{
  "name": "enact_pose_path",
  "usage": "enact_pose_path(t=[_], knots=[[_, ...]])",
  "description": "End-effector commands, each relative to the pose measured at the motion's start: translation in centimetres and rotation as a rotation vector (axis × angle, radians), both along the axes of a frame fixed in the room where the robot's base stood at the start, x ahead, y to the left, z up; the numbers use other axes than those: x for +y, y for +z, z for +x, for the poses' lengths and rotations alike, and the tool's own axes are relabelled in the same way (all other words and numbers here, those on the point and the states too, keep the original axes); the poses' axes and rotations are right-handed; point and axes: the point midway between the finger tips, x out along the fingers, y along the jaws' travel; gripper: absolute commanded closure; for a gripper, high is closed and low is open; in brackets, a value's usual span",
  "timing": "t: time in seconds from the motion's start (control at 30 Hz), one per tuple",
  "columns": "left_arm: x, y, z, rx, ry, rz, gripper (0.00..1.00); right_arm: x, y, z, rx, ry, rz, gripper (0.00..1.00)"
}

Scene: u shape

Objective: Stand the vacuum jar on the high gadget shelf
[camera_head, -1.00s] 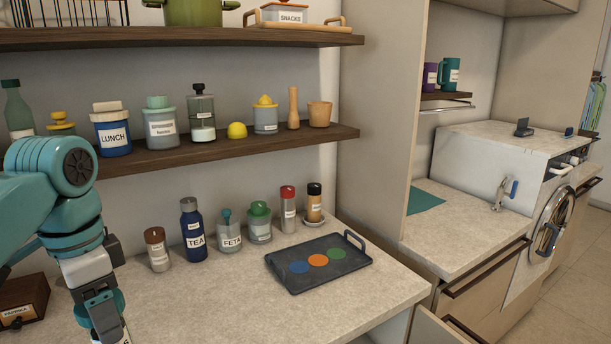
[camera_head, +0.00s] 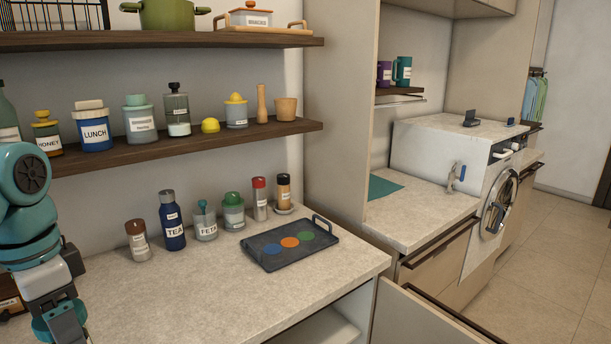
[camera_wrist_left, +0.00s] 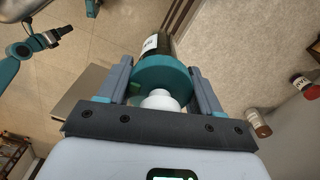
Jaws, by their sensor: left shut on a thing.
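My left gripper (camera_wrist_left: 160,72) is shut on a dark, labelled jar (camera_wrist_left: 155,45) with a teal lid and a white knob. I take this for the vacuum jar; its label is too small to read surely. In the head view the left gripper (camera_head: 62,318) is at the lower left, over the counter's left part, with the teal lid partly showing and the jar's body cut off. The middle shelf (camera_head: 200,143) and the upper shelf (camera_head: 200,40) are at the back. My right gripper (camera_wrist_left: 58,34) shows small in the wrist view; its jaws are unclear.
The middle shelf holds several jars, a lemon, a juicer (camera_head: 236,112), a pestle and a mortar (camera_head: 286,109). The upper shelf has a green pot (camera_head: 167,14) and a snack box on a tray. Counter bottles and a dark tray (camera_head: 290,246) stand below. The counter's front is clear.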

Motion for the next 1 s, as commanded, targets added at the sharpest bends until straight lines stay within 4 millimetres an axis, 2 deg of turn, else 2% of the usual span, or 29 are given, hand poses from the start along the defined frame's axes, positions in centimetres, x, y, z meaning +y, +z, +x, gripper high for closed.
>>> enact_pose_path(t=[0.17, 0.37, 0.47, 0.57, 0.7, 0.77, 0.83, 1.0], knots=[[-2.0, -2.5, 1.6, 0.003, -0.060, -0.001, 0.90, 0.0, 0.0, 0.0, 0.000, 0.000, 0.000, 0.32], [-4.7, -7.4, 3.8, 0.006, -0.113, -0.001, 0.90, 0.0, 0.0, 0.0, 0.000, 0.000, 0.000, 0.32], [-6.5, -10.7, 5.0, 0.008, -0.094, -0.001, 0.90, 0.0, 0.0, 0.0, 0.000, 0.000, 0.000, 0.32], [-8.7, -14.9, 6.3, 0.011, -0.032, 0.000, 0.90, 0.0, 0.0, 0.0, 0.000, 0.000, 0.000, 0.32], [-12.0, -21.4, 7.8, 0.011, 0.145, 0.002, 0.90, 0.0, 0.0, 0.0, 0.000, 0.000, 0.000, 0.32], [-12.9, -23.1, 8.3, 0.007, 0.242, 0.000, 0.89, 0.0, 0.0, 0.0, 0.000, 0.000, 0.000, 0.32], [-13.5, -24.1, 9.1, 0.002, 0.348, -0.001, 0.90, 0.0, 0.1, 0.0, 0.000, 0.000, 0.000, 0.32], [-14.0, -24.3, 10.6, -0.002, 0.534, -0.002, 0.90, 0.0, 0.0, 0.0, 0.000, 0.000, 0.000, 0.32]])
